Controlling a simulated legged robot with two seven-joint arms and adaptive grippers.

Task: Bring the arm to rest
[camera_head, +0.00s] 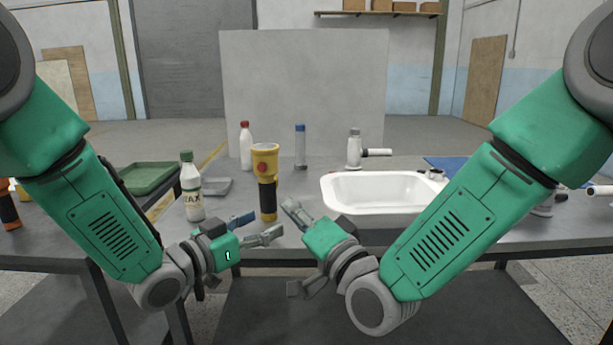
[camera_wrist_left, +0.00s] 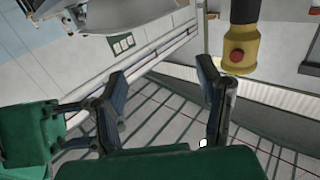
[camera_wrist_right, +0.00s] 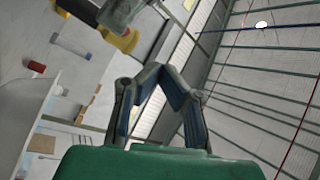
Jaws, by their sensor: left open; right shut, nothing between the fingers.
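My left gripper (camera_head: 262,227) is in front of the table, its fingers pointing right. The left wrist view shows its two fingers (camera_wrist_left: 163,75) apart with nothing between them. My right gripper (camera_head: 291,208) is near the table's front edge, its fingers pointing up and left. In the right wrist view its fingertips (camera_wrist_right: 157,70) meet with nothing between them. The two grippers are close together but apart. Both forearms come in bent from the sides. A yellow and black flashlight (camera_head: 266,165) stands upright just behind the grippers, not held.
A white basin (camera_head: 385,206) sits on the table at right of centre. A wax bottle (camera_head: 193,190), a red-capped bottle (camera_head: 246,145), a blue-capped tube (camera_head: 300,145) and a grey tray (camera_head: 216,187) stand or lie on the table. A green tray (camera_head: 150,177) is at the left.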

